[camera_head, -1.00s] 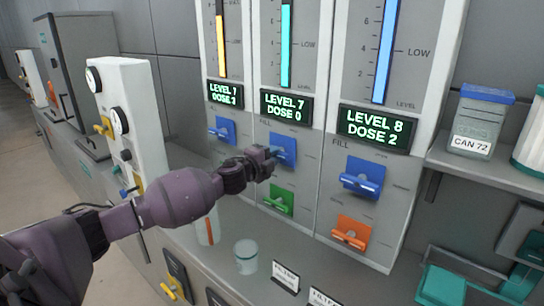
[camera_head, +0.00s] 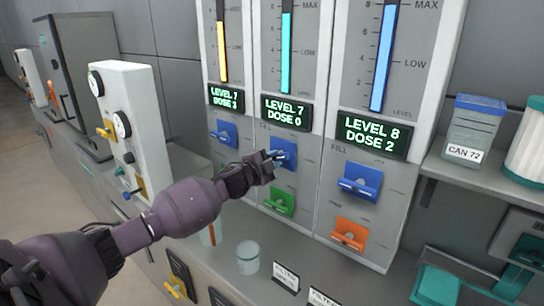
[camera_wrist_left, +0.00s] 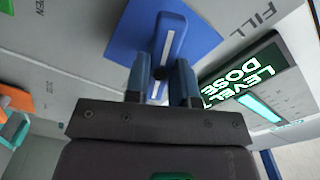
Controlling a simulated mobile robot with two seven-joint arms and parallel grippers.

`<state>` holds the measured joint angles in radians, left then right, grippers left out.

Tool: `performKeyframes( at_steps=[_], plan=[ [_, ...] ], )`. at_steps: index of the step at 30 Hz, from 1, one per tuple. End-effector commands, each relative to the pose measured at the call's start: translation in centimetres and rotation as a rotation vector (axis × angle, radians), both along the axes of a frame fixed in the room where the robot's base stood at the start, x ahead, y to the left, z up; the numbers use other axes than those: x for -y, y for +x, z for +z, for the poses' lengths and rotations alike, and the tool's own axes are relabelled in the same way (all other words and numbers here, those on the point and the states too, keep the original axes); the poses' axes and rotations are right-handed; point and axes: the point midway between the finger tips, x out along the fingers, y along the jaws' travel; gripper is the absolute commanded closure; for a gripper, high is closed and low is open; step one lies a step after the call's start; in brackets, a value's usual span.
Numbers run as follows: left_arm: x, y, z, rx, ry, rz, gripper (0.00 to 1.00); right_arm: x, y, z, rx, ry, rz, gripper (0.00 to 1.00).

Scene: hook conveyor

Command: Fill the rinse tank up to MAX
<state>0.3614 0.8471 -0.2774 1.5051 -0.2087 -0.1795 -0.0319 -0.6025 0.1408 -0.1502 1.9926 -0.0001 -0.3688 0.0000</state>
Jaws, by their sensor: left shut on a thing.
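Three dispenser panels stand side by side, each with a level gauge, a display, a blue FILL lever and a lower lever. I cannot read which one is the rinse tank. The middle gauge (camera_head: 286,52) is cyan and its display (camera_head: 286,112) reads LEVEL 7, DOSE 0. My left gripper (camera_head: 268,162) is at the middle blue lever (camera_head: 284,153). In the left wrist view its fingers (camera_wrist_left: 163,82) are shut around this blue lever (camera_wrist_left: 168,42), partly hiding it. The green lever (camera_head: 280,201) sits below it. My right gripper is out of view.
The left display (camera_head: 226,98) reads LEVEL 7, DOSE 3; the right one (camera_head: 373,133) reads LEVEL 8, DOSE 2. A cup (camera_head: 248,257) stands on the counter below. A can labelled CAN 72 (camera_head: 470,130) sits on the right shelf. A white gauge unit (camera_head: 130,125) stands left.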

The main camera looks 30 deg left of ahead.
Motion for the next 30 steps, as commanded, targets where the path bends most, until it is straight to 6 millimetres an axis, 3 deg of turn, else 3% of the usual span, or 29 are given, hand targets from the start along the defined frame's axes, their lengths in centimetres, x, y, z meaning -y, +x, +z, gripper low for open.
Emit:
performKeyframes(
  at_steps=[9,24,25,30],
  plan=[
    [0.0,0.0,0.0,-0.012,-0.124,0.001,1.00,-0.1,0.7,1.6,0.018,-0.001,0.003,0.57],
    [0.0,0.0,-0.2,-0.014,-0.145,0.000,1.00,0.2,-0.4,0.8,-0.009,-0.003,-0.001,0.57],
    [0.0,0.0,-0.2,-0.014,-0.145,0.000,0.74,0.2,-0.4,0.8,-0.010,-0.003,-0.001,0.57],
    [0.0,0.0,-0.1,-0.013,-0.145,0.000,0.51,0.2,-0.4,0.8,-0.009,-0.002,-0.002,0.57]
  ],
)
